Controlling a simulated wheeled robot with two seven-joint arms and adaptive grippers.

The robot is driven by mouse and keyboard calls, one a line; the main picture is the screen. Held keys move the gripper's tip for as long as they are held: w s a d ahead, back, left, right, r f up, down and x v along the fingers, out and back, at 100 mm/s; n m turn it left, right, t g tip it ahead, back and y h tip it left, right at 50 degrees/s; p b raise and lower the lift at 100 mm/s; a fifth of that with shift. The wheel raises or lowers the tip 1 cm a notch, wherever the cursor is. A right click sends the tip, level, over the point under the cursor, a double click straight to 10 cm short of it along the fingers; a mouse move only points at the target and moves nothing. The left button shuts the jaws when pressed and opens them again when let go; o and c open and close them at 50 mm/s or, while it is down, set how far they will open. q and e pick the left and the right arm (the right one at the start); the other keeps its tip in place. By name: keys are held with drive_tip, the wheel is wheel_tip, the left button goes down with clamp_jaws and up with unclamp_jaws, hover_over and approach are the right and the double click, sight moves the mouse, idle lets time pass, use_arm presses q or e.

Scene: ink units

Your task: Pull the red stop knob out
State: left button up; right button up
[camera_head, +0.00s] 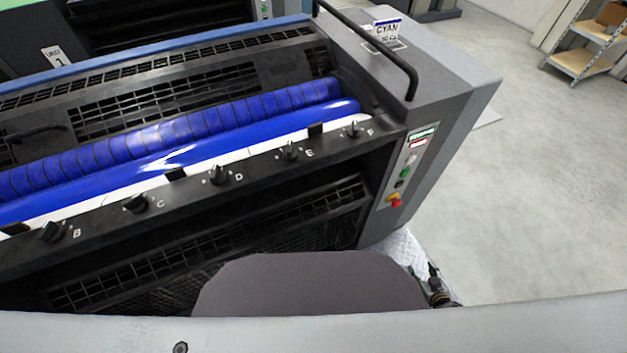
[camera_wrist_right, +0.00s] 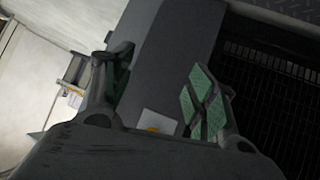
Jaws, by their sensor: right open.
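A pale plate with a small yellow-orange spot (camera_wrist_right: 154,129) shows there behind the gripper's body; I cannot tell whether this is the knob's base. My left gripper is out of view.
A row of black dials (camera_head: 217,175) runs along the front bar beside the blue roller (camera_head: 180,130). A black handrail (camera_head: 385,50) arches over the unit's end. The floor (camera_head: 540,190) to the right is clear.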

use_arm(q)
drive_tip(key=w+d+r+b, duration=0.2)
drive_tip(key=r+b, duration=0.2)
drive_tip(key=b, duration=0.5)
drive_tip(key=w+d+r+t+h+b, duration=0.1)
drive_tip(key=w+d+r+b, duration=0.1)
drive_tip(key=b, duration=0.8)
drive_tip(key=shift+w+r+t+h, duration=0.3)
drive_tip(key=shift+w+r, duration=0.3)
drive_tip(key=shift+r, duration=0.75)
use_arm(e)
drive_tip(key=w+a+r+n+t+y, duration=0.3)
drive_tip(key=w+r+n+t+y, duration=0.2)
drive_tip(key=w+r, duration=0.5)
drive_tip(key=shift+r+t+y, duration=0.4)
drive_tip(key=shift+r+y, duration=0.7)
drive_tip(key=shift+r, duration=0.15)
drive_tip(key=shift+w, duration=0.1)
drive_tip(key=shift+a, duration=0.1)
